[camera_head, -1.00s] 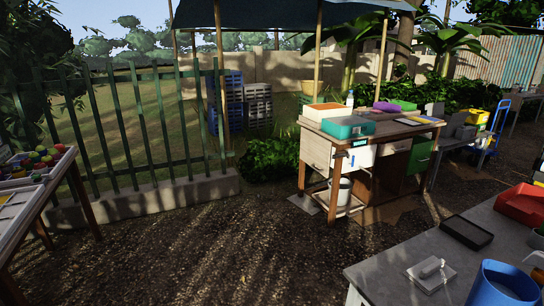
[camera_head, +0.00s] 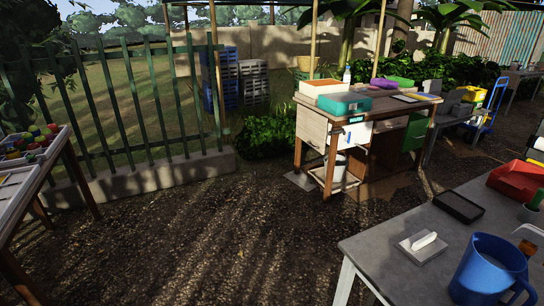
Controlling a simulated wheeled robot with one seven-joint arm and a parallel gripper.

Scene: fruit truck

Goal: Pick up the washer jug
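A blue jug-like vessel (camera_head: 484,268) with a handle on its right side stands upright on the grey table at the lower right. It is cut by the bottom edge of the view. I cannot tell for certain whether it is the washer jug. A small white bottle (camera_head: 347,75) stands at the back of the wooden workbench. My gripper is not in view.
The grey table (camera_head: 385,262) also holds a black tray (camera_head: 459,207), a white-handled block (camera_head: 423,244) and a red bin (camera_head: 517,181). The wooden workbench (camera_head: 384,112) stands beyond. Open gravel (camera_head: 200,240) lies between the left table (camera_head: 52,164) and the grey table.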

